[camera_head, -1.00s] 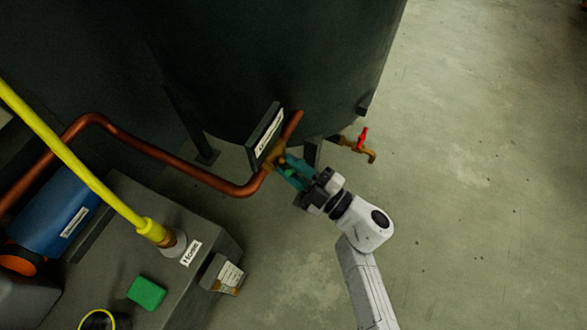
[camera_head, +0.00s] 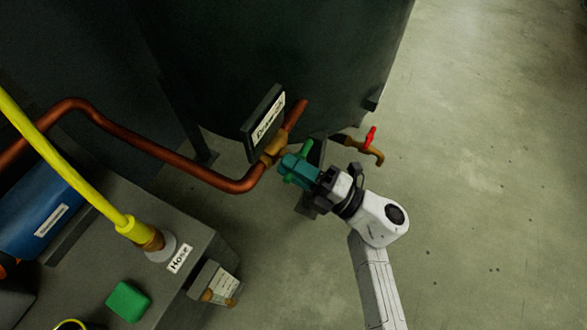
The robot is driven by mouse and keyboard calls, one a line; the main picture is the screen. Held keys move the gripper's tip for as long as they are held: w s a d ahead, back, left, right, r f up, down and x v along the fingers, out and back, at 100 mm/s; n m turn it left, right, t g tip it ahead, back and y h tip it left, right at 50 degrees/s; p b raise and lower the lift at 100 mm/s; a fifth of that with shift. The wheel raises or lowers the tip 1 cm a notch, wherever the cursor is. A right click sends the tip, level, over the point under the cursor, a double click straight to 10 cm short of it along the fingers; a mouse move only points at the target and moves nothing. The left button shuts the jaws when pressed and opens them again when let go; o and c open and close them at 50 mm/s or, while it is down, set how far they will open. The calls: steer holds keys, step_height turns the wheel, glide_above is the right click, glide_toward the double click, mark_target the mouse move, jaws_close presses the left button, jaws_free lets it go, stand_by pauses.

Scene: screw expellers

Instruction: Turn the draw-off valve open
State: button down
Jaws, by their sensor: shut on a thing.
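The draw-off valve's brass body (camera_head: 274,148) sits on the copper pipe, just below the "Draw-off" sign (camera_head: 268,120) at the tank's foot. Its green handle (camera_head: 307,148) shows on the upper side of my gripper's teal fingers, and a bit of green also shows at their lower side. My gripper (camera_head: 291,166) is shut on the green handle, right beside the brass body. The fingers hide the handle's middle, so its exact angle to the pipe is hard to tell.
The dark tank (camera_head: 270,50) stands behind. A brass tap with a red handle (camera_head: 370,137) sticks out to the right. A grey box (camera_head: 200,235) with a yellow hose (camera_head: 70,160) and green block (camera_head: 128,301) is at lower left. The floor at right is clear.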

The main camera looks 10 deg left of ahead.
steer(key=shift+f+n, duration=0.15)
steer(key=shift+n, duration=0.15)
steer(key=c, duration=1.1)
jaws_free()
steer(key=shift+c, duration=0.2)
steer(key=shift+d, duration=0.1)
steer(key=p+v, duration=0.1)
steer(key=v, duration=0.9)
steer(key=shift+s+d, duration=0.15)
steer(key=shift+d, duration=0.1)
